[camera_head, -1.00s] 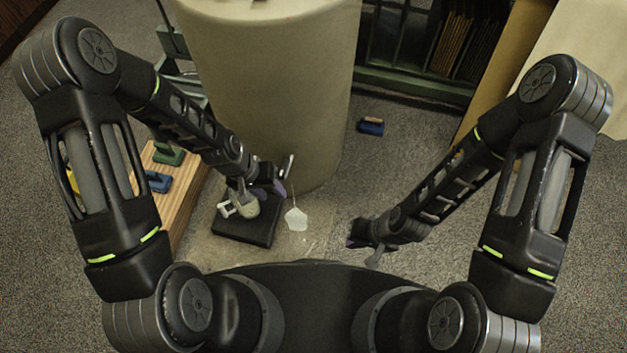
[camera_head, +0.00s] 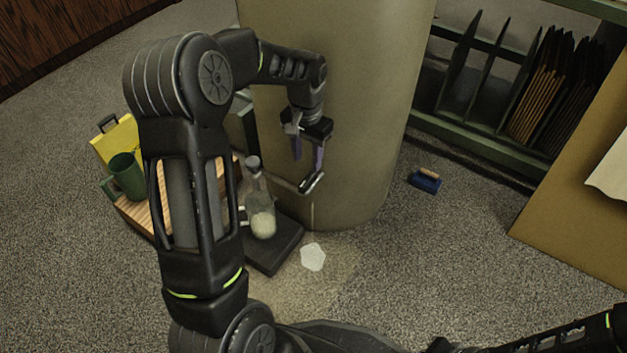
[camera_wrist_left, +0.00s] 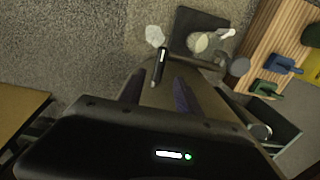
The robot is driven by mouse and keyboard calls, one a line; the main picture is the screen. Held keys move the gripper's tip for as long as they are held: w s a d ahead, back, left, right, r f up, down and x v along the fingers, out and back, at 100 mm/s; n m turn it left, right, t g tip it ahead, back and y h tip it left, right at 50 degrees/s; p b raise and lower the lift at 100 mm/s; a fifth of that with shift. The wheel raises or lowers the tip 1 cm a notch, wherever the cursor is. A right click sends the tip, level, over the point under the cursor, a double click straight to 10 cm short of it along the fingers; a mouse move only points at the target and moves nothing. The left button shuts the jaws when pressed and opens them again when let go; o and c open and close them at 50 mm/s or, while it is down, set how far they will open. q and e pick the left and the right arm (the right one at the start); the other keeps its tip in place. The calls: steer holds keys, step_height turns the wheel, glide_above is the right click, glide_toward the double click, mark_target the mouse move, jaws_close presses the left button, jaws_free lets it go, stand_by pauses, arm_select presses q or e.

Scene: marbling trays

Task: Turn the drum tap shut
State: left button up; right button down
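The drum (camera_head: 350,110) is a large beige cylinder standing on the floor. Its tap (camera_head: 312,183) is a small dark and pale lever low on the drum's front. A faint thin streak hangs below it, above a white patch (camera_head: 313,257) on a damp-looking floor area. My left gripper (camera_head: 306,160) points down just above the tap, fingers apart and empty. In the left wrist view the tap (camera_wrist_left: 160,66) shows beyond and between the open fingertips (camera_wrist_left: 156,88), not clearly touching them.
A glass bottle (camera_head: 260,205) with pale contents stands on a black slab (camera_head: 285,245) left of the tap. A wooden crate holds a green mug (camera_head: 127,176) and a yellow item (camera_head: 115,140).

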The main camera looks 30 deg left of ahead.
mark_target(308, 178)
arm_select(q)
steer(key=shift+f, duration=0.1)
step_height(308, 178, down, 8)
steer(key=b, duration=0.3)
steer(key=shift+b, duration=0.35)
steer(key=shift+c, duration=0.3)
jaws_close()
